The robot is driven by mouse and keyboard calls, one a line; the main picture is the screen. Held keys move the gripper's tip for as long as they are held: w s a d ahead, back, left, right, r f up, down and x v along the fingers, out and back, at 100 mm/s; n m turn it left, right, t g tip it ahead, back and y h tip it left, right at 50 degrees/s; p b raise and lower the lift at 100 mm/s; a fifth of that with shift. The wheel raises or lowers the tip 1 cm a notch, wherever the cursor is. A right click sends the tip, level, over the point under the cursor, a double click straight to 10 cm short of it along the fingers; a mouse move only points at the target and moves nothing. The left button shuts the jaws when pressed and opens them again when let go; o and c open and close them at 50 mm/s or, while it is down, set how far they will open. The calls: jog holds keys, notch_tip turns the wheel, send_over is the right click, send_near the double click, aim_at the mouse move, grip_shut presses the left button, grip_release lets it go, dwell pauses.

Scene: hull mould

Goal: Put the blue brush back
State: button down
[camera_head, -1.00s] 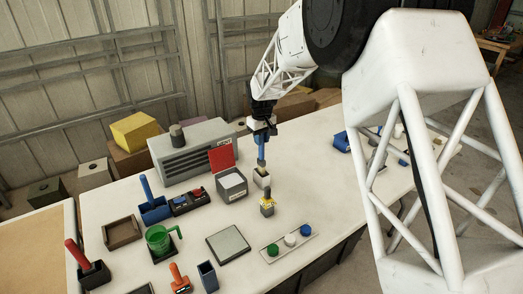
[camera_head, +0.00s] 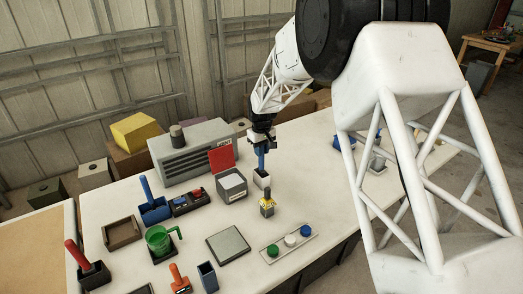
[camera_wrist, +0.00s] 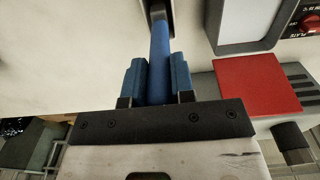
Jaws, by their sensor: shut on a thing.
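The blue brush (camera_head: 261,160) is upright, its handle running down from my gripper (camera_head: 262,148).
A strip with coloured buttons (camera_head: 290,242) and a grey plate (camera_head: 228,244) lie nearer.

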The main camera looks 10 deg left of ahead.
jog(key=shift+f, duration=0.1)
jog(key=c, duration=1)
grip_release()
jog(key=shift+o, duration=0.2)
notch_tip(320, 180, up, 12)
jog(key=shift+r, duration=0.1)
dwell(0.4)
